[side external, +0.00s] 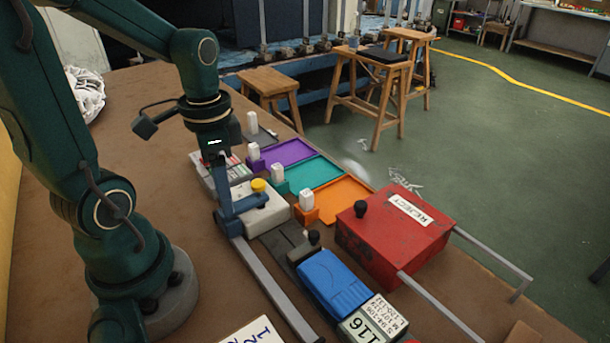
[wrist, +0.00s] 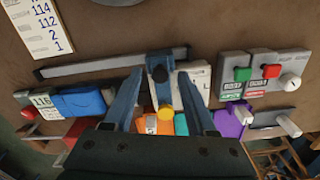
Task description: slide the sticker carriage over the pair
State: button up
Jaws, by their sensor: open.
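The sticker carriage (side external: 264,212) is a white block with a yellow knob (side external: 259,185) and a blue arm (side external: 238,207) reaching to the grey rail (side external: 275,290). It sits at the far end of the rail, apart from the pair. In the side view my gripper (side external: 222,187) is low over the arm. The blue folded pair (side external: 335,283) lies nearer the camera, beside the rail, with a 116 label (side external: 373,318).
A red REJECT box (side external: 395,235) stands right of the pair. Orange (side external: 335,200), teal (side external: 303,176) and purple (side external: 285,154) trays line the table edge. A button panel (wrist: 262,72) stands beside the carriage.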

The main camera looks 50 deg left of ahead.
grip_shut()
dwell(1.4)
